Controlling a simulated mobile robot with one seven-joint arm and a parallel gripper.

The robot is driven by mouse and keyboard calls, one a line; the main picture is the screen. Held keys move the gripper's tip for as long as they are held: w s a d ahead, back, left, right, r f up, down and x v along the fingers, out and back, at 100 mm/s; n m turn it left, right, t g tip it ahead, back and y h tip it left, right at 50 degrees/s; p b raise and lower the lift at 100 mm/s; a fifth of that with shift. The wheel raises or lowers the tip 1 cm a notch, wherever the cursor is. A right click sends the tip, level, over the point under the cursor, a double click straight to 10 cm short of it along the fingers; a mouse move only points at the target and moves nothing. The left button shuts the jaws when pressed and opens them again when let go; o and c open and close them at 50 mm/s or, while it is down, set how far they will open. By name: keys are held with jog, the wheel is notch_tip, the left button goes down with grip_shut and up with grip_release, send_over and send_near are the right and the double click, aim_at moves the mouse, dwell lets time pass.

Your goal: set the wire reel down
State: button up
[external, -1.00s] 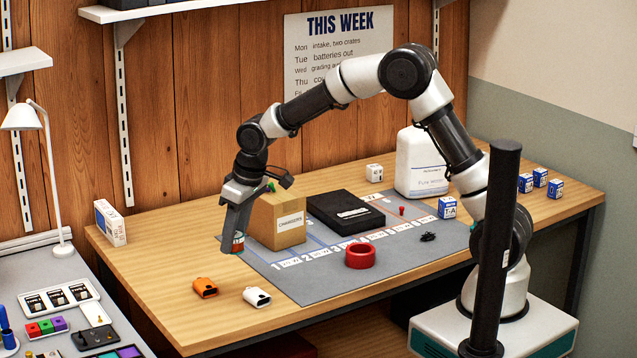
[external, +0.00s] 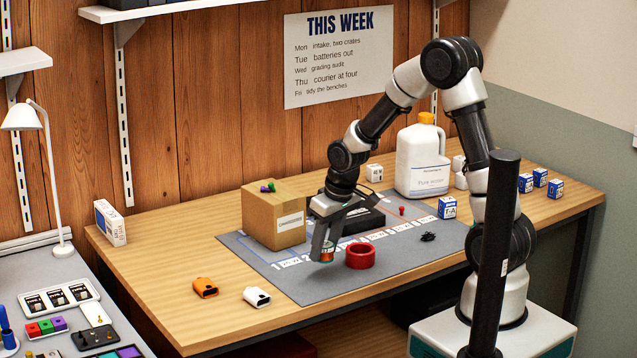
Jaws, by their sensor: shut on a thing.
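The wire reel (external: 327,255), a small spool with orange-copper winding, is between the fingers of my gripper (external: 325,250). My gripper points down and is shut on the reel, just left of the red tape ring (external: 360,256). The reel is over the grey mat (external: 310,286); I cannot tell whether it touches the mat. The fingers hide part of the reel.
A cardboard box (external: 272,222) stands left of my gripper, and a black case (external: 363,219) lies behind it, partly hidden. An orange item (external: 204,288) and a white item (external: 257,297) lie at the front left. A white jug (external: 422,165) stands at the back. The mat's front is clear.

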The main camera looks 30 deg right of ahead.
aim_at(325, 260)
jog(key=shift+f+b, duration=0.45)
jog(key=shift+f, duration=1.4)
jog(key=shift+f, duration=0.2)
jog(key=o, duration=1)
